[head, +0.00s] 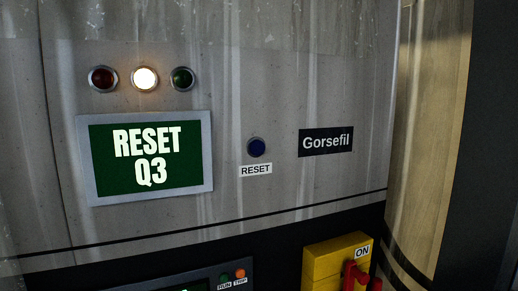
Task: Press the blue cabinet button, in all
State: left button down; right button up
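The blue button (257,147) is a small round dark-blue knob in a dark ring on the grey metal cabinet front (270,85). It sits right of the screen, near the middle of the head view. A white label (255,170) reading "RESET" is just below it. The green screen (150,158) in a grey frame reads "RESET Q3". Neither of my grippers is in view, and nothing covers the button.
Above the screen are a dark red lamp (103,78), a lit white lamp (145,78) and a dark green lamp (182,78). A yellow box (322,262) with a red switch (354,275) stands out at the lower right. A "Gorsefil" plate (326,141) is right of the button.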

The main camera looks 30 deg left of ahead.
aim_at(257, 148)
jog(key=u, duration=0.25)
jog(key=k, duration=0.7)
jog(key=u, duration=0.65)
jog(key=k, duration=0.65)
jog(key=z, duration=0.05)
jog(key=i, duration=0.9)
jog(key=u, duration=0.35)
